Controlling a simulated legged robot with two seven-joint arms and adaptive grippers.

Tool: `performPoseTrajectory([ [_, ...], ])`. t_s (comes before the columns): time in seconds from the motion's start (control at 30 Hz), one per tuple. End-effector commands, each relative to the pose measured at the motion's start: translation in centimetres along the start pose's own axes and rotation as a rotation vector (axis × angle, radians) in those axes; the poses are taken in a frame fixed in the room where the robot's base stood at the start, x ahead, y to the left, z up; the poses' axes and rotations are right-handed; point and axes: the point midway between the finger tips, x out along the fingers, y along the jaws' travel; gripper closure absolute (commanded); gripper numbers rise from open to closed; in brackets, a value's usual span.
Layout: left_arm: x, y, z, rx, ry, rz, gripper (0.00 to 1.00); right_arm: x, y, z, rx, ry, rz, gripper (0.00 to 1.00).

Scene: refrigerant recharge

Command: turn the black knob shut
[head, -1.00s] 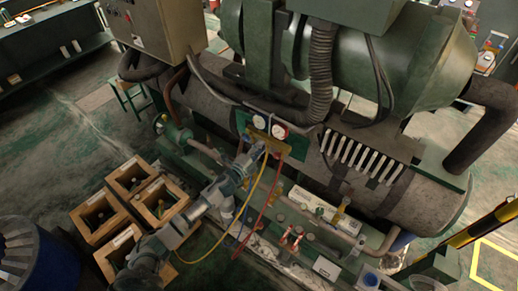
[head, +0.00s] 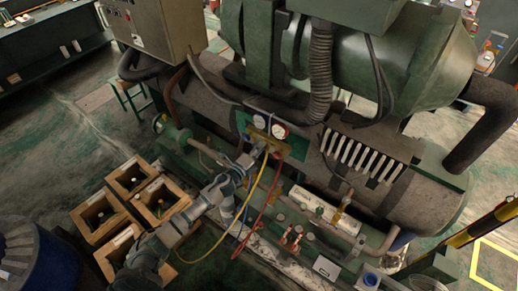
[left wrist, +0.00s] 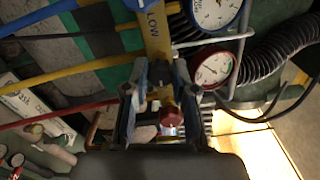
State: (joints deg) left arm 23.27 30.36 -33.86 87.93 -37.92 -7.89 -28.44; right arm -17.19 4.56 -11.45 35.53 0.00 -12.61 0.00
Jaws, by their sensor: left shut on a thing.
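A red knob (left wrist: 171,116) shows just below, between the fingers. In the head view my left gripper (head: 255,153) is at the manifold (head: 268,141), under the gauges. My right gripper is not in view.
Two round gauges, one blue-rimmed (left wrist: 214,12) and one red-rimmed (left wrist: 212,70), sit close to the right finger. A yellow hose (head: 253,190) and a red hose (head: 266,195) hang beside the gripper. Wooden crates (head: 102,237) stand on the floor at left.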

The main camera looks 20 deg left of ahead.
Motion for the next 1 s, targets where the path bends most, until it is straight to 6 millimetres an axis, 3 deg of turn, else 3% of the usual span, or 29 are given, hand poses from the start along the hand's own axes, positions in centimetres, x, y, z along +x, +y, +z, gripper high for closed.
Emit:
performPoseTrajectory([
  [0.13, -0.2, 0.7, -0.4, -0.002, 0.006, 0.011, 1.0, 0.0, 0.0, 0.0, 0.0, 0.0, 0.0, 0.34],
  [0.17, -0.2, 0.7, -0.4, -0.002, 0.006, 0.011, 0.69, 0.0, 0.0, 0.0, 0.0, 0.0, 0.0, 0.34],
  [0.23, -0.2, 0.7, -0.4, -0.002, 0.006, 0.011, 0.52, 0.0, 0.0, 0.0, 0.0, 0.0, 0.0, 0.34],
  [0.27, -0.2, 0.7, -0.4, -0.002, 0.005, 0.01, 0.49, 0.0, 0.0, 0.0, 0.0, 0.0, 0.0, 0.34],
  [0.67, -1.1, 0.3, -0.1, -0.001, 0.003, 0.005, 0.49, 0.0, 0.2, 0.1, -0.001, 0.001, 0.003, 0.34],
  [1.0, -8.3, 0.6, -0.2, -0.004, 0.005, 0.009, 0.49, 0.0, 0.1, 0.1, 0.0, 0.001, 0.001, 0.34],
])
